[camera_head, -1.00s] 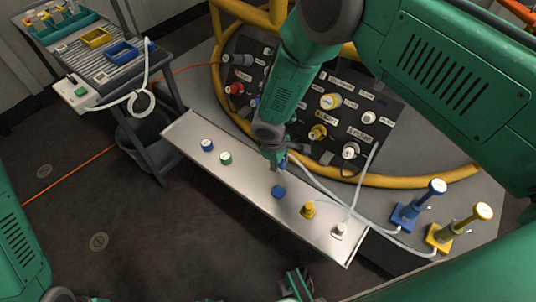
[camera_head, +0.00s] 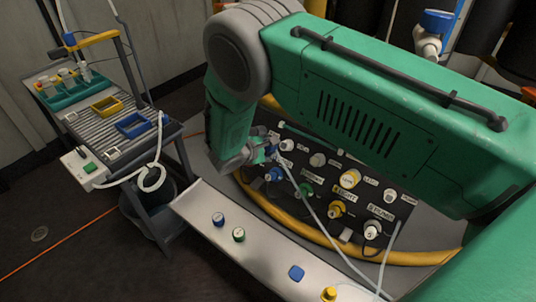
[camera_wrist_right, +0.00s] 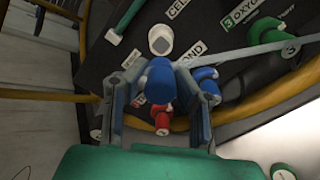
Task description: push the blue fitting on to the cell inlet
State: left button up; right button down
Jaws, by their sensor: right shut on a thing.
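My right gripper (camera_head: 264,150) is at the upper left of the black panel (camera_head: 318,178) in the head view. In the right wrist view its two fingers (camera_wrist_right: 160,100) are closed on a blue fitting (camera_wrist_right: 160,78), which also shows as a small blue patch in the head view (camera_head: 270,150). A white port (camera_wrist_right: 160,39) beside a partly hidden label reading "CEL" lies just beyond the fitting. The fitting appears apart from this port. My forearm hides part of the panel. My left gripper is out of view.
A second blue part (camera_wrist_right: 205,80) sits right beside the right finger, and a red connector (camera_wrist_right: 162,118) shows below the fitting. A pale hose (camera_head: 312,205) crosses the panel. A shelf (camera_head: 255,255) holds several caps. A trolley (camera_head: 110,115) stands left.

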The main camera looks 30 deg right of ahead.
aim_at(283, 146)
jog(key=shift+b+x, duration=0.4)
jog(key=shift+x, duration=0.4)
jog(key=shift+b+x, duration=0.65)
jog(key=shift+x, duration=1.1)
jog(key=shift+a, duration=0.1)
jog(key=shift+s, duration=0.1)
jog(key=shift+d+f+b, duration=0.1)
jog(key=shift+d+b, duration=0.15)
jog(key=shift+b, duration=0.2)
jog(key=shift+d, duration=0.15)
jog(key=shift+f, duration=0.1)
